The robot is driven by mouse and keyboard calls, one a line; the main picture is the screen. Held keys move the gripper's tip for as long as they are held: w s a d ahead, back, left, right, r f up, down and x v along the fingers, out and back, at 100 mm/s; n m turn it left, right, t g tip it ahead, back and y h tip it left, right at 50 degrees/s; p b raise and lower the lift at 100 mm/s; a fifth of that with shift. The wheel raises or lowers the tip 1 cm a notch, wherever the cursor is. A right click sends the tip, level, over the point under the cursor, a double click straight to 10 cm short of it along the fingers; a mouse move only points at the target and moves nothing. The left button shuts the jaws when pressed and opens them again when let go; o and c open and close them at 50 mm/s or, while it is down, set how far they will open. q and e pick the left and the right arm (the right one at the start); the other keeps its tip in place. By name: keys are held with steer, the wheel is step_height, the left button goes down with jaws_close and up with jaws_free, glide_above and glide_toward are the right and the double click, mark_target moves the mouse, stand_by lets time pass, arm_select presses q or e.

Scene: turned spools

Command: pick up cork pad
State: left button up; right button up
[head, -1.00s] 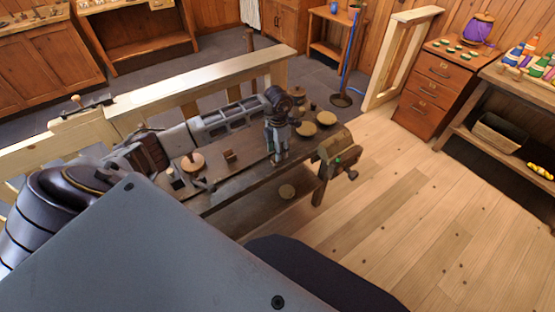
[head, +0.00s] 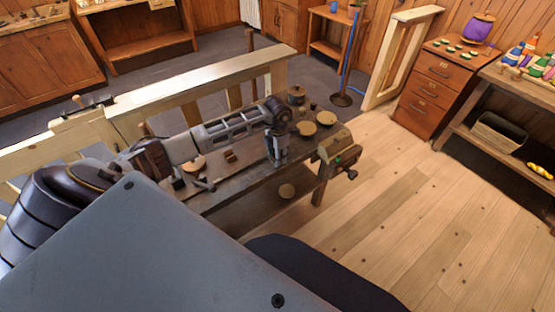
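Two round tan discs lie on the dark workbench (head: 235,187) in the head view, a right one (head: 327,118) and a left one (head: 305,128). I cannot tell which is the cork pad. My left gripper (head: 277,164) points down over the bench's front edge, left of the two discs and apart from them. Its fingers are too small to tell open or shut. My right gripper is not in view.
A wooden headstock-like block with a crank (head: 335,146) sits at the bench's right end. A small lidded pot (head: 296,95) stands behind the discs. A pale wooden rail (head: 200,85) runs behind the bench. The floor to the right is clear.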

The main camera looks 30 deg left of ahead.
arm_select(q)
steer(key=c, duration=0.4)
steer(key=shift+o, duration=0.2)
steer(key=shift+r+b, duration=0.3)
steer(key=shift+r, duration=4.75)
steer(key=o, duration=0.3)
steer(key=shift+c, duration=1.4)
